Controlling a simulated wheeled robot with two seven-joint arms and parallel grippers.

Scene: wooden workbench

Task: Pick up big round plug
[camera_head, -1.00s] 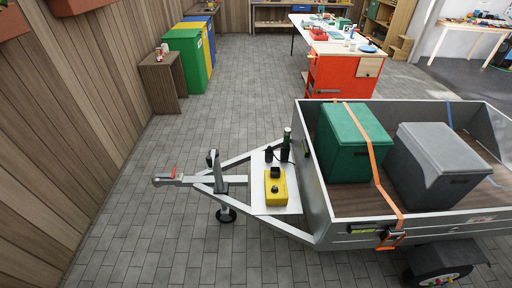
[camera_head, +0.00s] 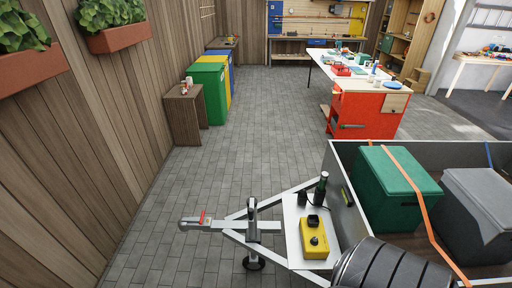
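A dark upright cylinder (camera_head: 321,187) with a black cable stands at the back of a white plate (camera_head: 292,232) on the trailer's drawbar; it may be the big round plug, but it is too small to be sure. A shorter dark piece (camera_head: 302,199) stands just left of it. A yellow box (camera_head: 314,238) with a black square part and a round black knob on top lies on the same plate. Neither of my grippers is in view. Nothing is seen holding the dark pieces.
The grey trailer (camera_head: 343,192) carries a green box (camera_head: 398,190) and a grey box (camera_head: 476,215) with an orange strap. The drawbar (camera_head: 228,224) points left. Paved floor (camera_head: 180,185) is clear on the left.

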